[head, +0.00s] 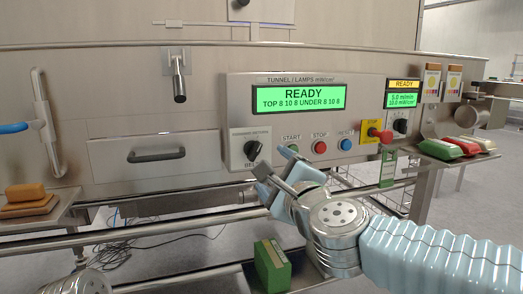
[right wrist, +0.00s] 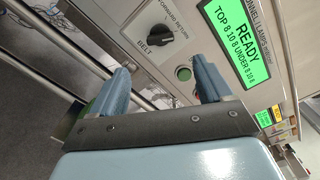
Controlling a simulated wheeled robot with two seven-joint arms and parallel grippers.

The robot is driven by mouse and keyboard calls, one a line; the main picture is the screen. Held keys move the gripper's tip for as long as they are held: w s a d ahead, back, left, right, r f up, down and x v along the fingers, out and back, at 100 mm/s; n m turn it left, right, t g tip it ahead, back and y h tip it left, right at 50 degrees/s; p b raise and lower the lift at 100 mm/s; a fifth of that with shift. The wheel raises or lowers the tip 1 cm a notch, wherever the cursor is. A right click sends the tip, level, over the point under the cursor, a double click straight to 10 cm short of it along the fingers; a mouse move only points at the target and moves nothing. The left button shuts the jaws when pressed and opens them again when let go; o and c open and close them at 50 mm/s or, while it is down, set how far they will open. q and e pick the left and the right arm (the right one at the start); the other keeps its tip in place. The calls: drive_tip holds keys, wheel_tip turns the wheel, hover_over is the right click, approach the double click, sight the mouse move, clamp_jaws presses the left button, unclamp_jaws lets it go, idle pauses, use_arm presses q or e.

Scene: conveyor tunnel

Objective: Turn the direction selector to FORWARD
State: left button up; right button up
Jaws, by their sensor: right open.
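The direction selector is a black rotary knob (head: 253,150) on a pale square plate, left of the START button on the steel panel. In the right wrist view the knob (right wrist: 160,37) shows with the labels FORWARD, RETURN and BELT on its plate. The pointer's exact setting is too small to tell. My right gripper (head: 272,166) is just below and right of the knob in the head view. In the right wrist view its two blue fingers (right wrist: 162,82) are apart and empty, with the knob beyond them, not between them. My left gripper is not in view.
A green START button (head: 293,149), red STOP button (head: 320,147) and blue RESET button (head: 346,144) sit right of the knob. A red emergency knob (head: 380,135) sticks out further right. A drawer handle (head: 157,155) is to the left. A steel rail (head: 150,234) runs below the panel.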

sight(256, 153)
drive_tip(key=x, duration=1.2)
drive_tip(key=shift+s, duration=0.1)
drive_tip(key=c, duration=1)
drive_tip(key=shift+c, duration=0.2)
